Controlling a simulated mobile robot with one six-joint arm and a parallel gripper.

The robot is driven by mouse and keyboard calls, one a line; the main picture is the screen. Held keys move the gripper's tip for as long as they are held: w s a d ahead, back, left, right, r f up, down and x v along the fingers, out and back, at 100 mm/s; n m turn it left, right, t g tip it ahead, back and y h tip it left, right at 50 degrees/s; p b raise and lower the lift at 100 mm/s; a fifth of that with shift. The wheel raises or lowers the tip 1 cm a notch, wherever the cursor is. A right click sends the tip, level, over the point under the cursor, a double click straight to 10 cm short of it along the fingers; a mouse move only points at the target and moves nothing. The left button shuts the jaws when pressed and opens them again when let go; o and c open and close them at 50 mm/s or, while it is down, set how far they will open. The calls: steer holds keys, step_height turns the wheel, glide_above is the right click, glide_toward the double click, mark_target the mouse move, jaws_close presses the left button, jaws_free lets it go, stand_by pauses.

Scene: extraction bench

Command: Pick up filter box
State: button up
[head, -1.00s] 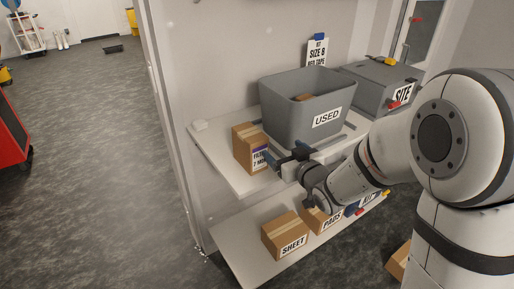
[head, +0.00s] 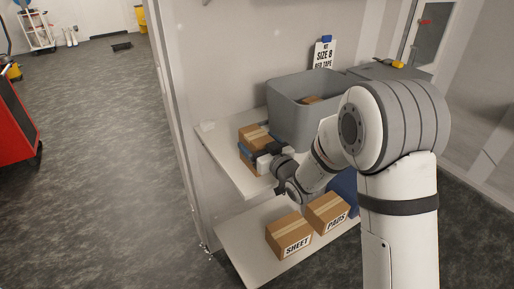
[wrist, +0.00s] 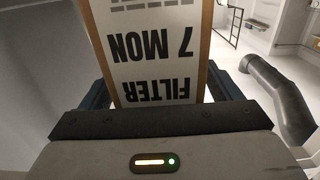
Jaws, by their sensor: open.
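The filter box (head: 254,136) is a brown cardboard box with tape on top, standing on the left part of the upper shelf. In the wrist view its white label (wrist: 155,60) reads "FILTER 7 MON" upside down and faces my gripper. My gripper (head: 253,158) is at the front of the box, with dark blue fingers on either side of it. In the wrist view the open fingers (wrist: 158,92) flank the box's lower part. I cannot tell whether they touch it. My gripper and wrist hide the box's front in the head view.
A grey bin (head: 290,112) stands just right of the box on the upper shelf (head: 222,158). Boxes marked SHEET (head: 289,236) and PADS (head: 328,213) sit on the lower shelf (head: 240,250). A wall panel (head: 172,130) rises at the left.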

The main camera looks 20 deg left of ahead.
steer(key=c, duration=1.2)
steer(key=shift+r, duration=0.1)
